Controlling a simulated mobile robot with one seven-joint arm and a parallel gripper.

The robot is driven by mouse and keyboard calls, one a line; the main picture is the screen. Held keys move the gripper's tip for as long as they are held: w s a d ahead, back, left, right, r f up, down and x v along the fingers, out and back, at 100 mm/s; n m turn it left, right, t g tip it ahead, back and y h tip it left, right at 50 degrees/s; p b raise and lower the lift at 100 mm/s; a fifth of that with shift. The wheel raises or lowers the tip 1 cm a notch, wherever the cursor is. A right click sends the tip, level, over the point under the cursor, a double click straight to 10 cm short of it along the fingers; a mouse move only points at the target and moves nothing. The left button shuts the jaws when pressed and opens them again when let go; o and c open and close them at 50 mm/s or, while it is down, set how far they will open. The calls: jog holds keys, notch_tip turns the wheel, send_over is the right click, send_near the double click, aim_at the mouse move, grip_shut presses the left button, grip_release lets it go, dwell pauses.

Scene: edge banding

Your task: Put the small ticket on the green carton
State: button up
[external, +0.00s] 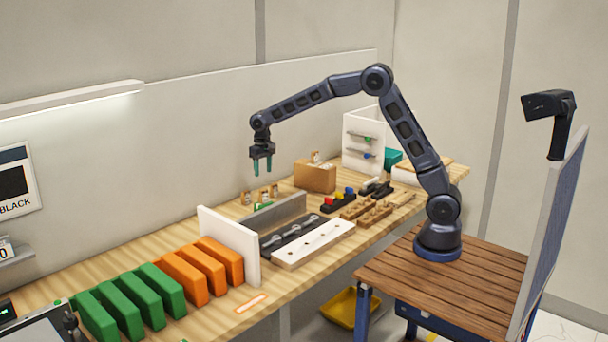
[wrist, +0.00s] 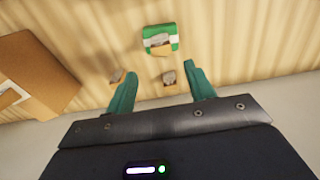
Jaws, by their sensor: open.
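My gripper (external: 262,168) hangs fingers down above the back of the bench, open and empty. In the wrist view, its teal fingers (wrist: 162,80) are spread apart. Below it is a small green item with a white band (wrist: 160,31), perhaps the green carton. It shows as a green patch in the external view (external: 262,206). A small brown piece with a grey top (wrist: 160,46) overlaps its edge in the picture. Two similar small pieces lie apart from it, one at left (wrist: 117,76) and one between the fingers (wrist: 168,77). I cannot tell which is the ticket.
A brown box (external: 315,177) stands right of the small pieces. A grey upright strip (external: 285,212) and a white divider (external: 228,244) stand nearby. Large orange (external: 220,262) and green (external: 117,310) blocks line the left. The wall runs close behind the bench.

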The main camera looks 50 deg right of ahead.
jog(key=s+d+r+t, duration=0.2)
jog(key=s+d+r, duration=1.3)
jog(key=s+d, duration=0.45)
jog(key=s+d+f+t, duration=0.1)
jog(key=s+d, duration=0.4)
jog(key=s, duration=0.7)
jog(key=s+d+f+t, duration=0.1)
jog(key=s+d, duration=0.5)
jog(key=s, duration=0.7)
jog(key=shift+s+d+f+t, duration=0.15)
jog(key=shift+s+f+t, duration=0.15)
jog(key=shift+f, duration=0.3)
